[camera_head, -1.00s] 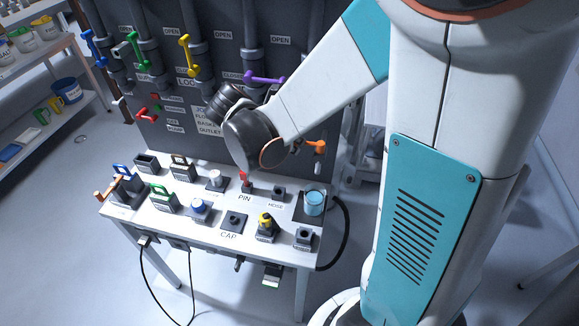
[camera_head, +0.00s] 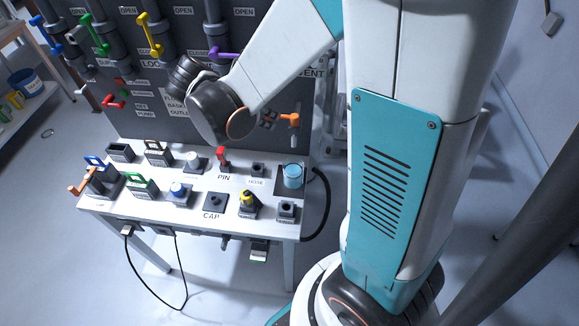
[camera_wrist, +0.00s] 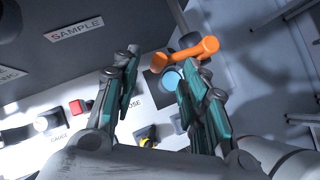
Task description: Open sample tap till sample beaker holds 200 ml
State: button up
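The sample tap's orange handle (camera_head: 289,119) sticks out of the dark panel at its lower right. In the wrist view the orange handle (camera_wrist: 184,53) lies just beyond my fingertips, near the SAMPLE label (camera_wrist: 75,28). The sample beaker (camera_head: 292,176) stands on the table's right back corner, below the handle, and looks light blue; its level cannot be read. A blue part of it shows behind a finger in the wrist view (camera_wrist: 171,79). My gripper (camera_wrist: 157,70) is open, its two fingers apart, with nothing held. In the head view its fingers (camera_head: 267,118) are just left of the handle.
The panel has other coloured handles, including a purple one (camera_head: 226,54) and a yellow one (camera_head: 151,36). The white table (camera_head: 230,183) carries several small fixtures, among them a red pin (camera_head: 223,157). A black hose (camera_head: 322,205) curves off its right edge. Open floor lies in front.

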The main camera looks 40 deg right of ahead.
jog(key=p+v, duration=0.1)
jog(key=v, duration=0.2)
jog(key=shift+s+a+r+p, duration=0.1)
jog(key=shift+a+r+p, duration=0.2)
jog(key=shift+p, duration=0.1)
jog(key=v, duration=0.7)
jog(key=s+a+f+m+t+y+b, duration=0.2)
jog(key=s+m+y+b, duration=0.2)
jog(key=m, duration=0.6)
jog(key=s+a+f+m+t+y+b, duration=0.2)
jog(key=s+f+m+t+y+b, duration=0.1)
jog(key=s+m, duration=0.4)
jog(key=m+b, duration=0.1)
jog(key=m, duration=0.2)
jog(key=shift+f+t+y, duration=0.3)
jog(key=shift+y, duration=0.1)
